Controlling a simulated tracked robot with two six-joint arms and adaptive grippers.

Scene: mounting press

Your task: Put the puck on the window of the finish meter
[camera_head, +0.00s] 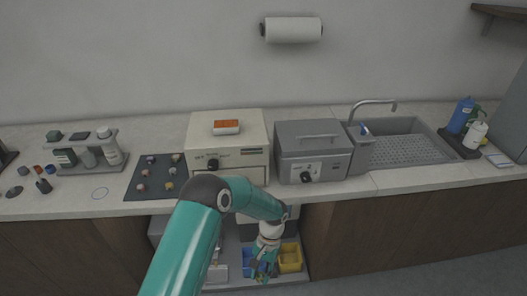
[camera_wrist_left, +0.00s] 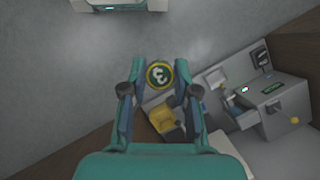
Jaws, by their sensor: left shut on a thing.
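The puck (camera_wrist_left: 159,75) is a dark disc with a yellow ring and a pale figure on its face. It sits between the fingertips of my left gripper (camera_wrist_left: 157,82), which is shut on it. In the head view my left gripper (camera_head: 264,268) hangs low in front of the open bay under the counter, and the puck is too small to make out. A grey device with a small green display (camera_wrist_left: 272,87) stands at the right of the left wrist view, apart from the puck; I cannot tell whether it is the finish meter. My right gripper is not in view.
A yellow bin (camera_head: 290,258) and a blue bin (camera_head: 249,261) stand in the bay by my gripper. Above are a cream press (camera_head: 228,125), a grey lidded box (camera_head: 312,135) and a sink (camera_head: 410,150). Wooden cabinet fronts (camera_head: 420,220) flank the bay.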

